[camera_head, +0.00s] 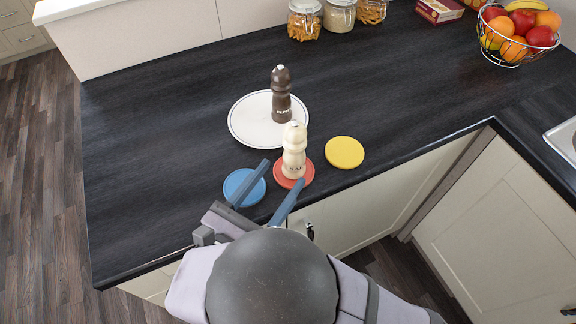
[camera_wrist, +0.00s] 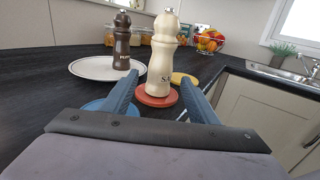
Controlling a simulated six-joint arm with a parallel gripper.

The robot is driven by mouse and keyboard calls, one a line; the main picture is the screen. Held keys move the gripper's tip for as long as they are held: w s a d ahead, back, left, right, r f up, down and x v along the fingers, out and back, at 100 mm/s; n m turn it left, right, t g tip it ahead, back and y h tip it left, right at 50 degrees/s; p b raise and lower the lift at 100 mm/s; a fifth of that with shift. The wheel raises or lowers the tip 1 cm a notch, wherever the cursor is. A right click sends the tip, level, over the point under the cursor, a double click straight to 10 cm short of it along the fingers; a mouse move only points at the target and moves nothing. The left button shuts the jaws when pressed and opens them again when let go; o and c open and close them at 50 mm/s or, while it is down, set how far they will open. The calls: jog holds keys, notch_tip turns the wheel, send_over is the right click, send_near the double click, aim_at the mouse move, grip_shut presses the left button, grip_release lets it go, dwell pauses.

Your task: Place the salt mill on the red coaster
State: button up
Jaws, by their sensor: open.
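The cream salt mill (camera_head: 294,154) stands upright on the red coaster (camera_head: 307,175) near the counter's front edge. In the wrist view the salt mill (camera_wrist: 163,60) also stands on the red coaster (camera_wrist: 157,101), with part of its lettering showing. My gripper (camera_head: 283,172) is open, with its two blue fingers pointing toward the mill. In the wrist view my gripper (camera_wrist: 163,86) has a finger on each side of the mill's near space, and a gap shows beside the mill. Whether the fingertips reach the mill is hard to tell.
A dark pepper mill (camera_head: 281,97) stands on a white plate (camera_head: 246,120) behind the salt mill. A blue coaster (camera_head: 240,190) lies left, partly under my left finger in the picture. A yellow coaster (camera_head: 344,152) lies right. Jars (camera_head: 339,16) and a fruit basket (camera_head: 515,47) stand at the back.

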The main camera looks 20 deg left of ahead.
jog(key=shift+s+a+b, duration=0.1)
jog(key=shift+s+a, duration=0.1)
jog(key=shift+s, duration=0.7)
jog(key=shift+s+a+b, duration=0.15)
jog(key=shift+s, duration=0.75)
jog(key=shift+s+a+b, duration=0.1)
jog(key=shift+s+a, duration=0.1)
jog(key=shift+s, duration=0.7)
